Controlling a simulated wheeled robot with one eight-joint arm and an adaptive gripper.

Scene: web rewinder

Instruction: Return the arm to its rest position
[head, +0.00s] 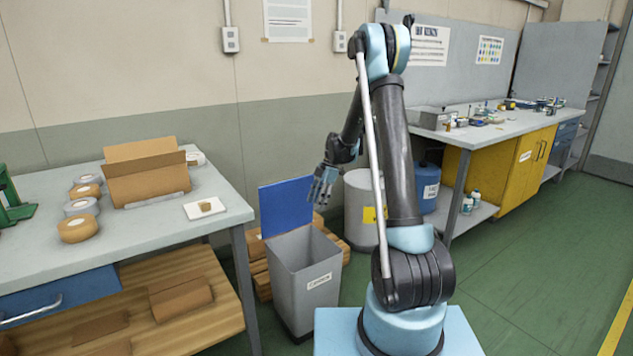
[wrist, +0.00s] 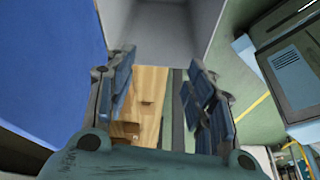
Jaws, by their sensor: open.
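My arm (head: 400,150) is raised and bent, with its forearm hanging down toward the bin. My gripper (head: 322,190) points down near the blue lid, above the level of the grey bin's rim. In the wrist view, my gripper (wrist: 160,85) has its two blue fingers spread apart with nothing between them. The grey bin (head: 303,290) stands open on the floor, its blue lid (head: 286,204) upright. In the wrist view, the lid (wrist: 50,65) fills the left and the bin (wrist: 165,25) shows at the top. The bin's inside bottom is hidden in the head view.
A left table (head: 150,228) holds an open cardboard box (head: 150,183), several tape rolls (head: 78,228) and a white tile (head: 205,209) with a small brown piece. A grey drum (head: 360,210) stands behind my forearm. A workbench (head: 500,130) is at right. Green floor (head: 530,260) is clear at right.

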